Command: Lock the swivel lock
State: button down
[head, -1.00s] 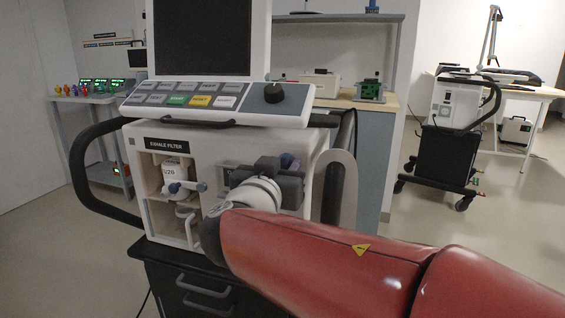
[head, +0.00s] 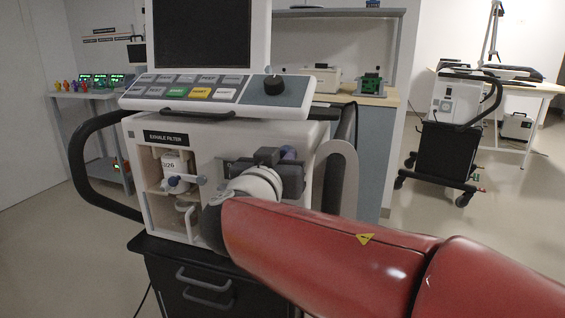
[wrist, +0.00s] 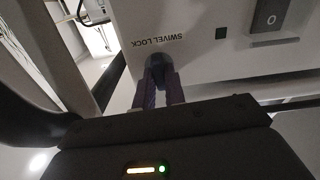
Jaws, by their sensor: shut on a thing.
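The ventilator (head: 315,135) stands ahead of me with its front panel facing me. In the wrist view, the label SWIVEL LOCK (wrist: 159,41) reads upside down on the white panel. The swivel lock (wrist: 158,62), a dark rounded knob, sits just beside that label. My gripper (wrist: 160,88) has its two purple fingers around the knob and is shut on it. In the head view my gripper (head: 287,153) is at the right part of the ventilator's front, and my wrist and arm hide the knob. I cannot tell the knob's exact angle.
Left of my gripper, an open bay marked EXHALE FILTER holds a white filter (head: 176,163) and a small blue-ended lever (head: 181,182). A control panel (head: 215,93) overhangs above. A black side handle (head: 85,165) curves out at the left.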

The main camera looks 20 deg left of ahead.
jog(key=shift+a+f+n+b, duration=0.1)
jog(key=shift+n+b, duration=1.9)
jog(key=shift+n, duration=2.3)
jog(key=shift+a+f+n+b, duration=0.1)
jog(key=shift+n+b, duration=1.85)
jog(key=shift+n, duration=2.35)
jog(key=c, duration=1.5)
grip_release()
jog(key=shift+o, duration=0.2)
jog(key=s, duration=0.8)
jog(key=shift+a, duration=0.1)
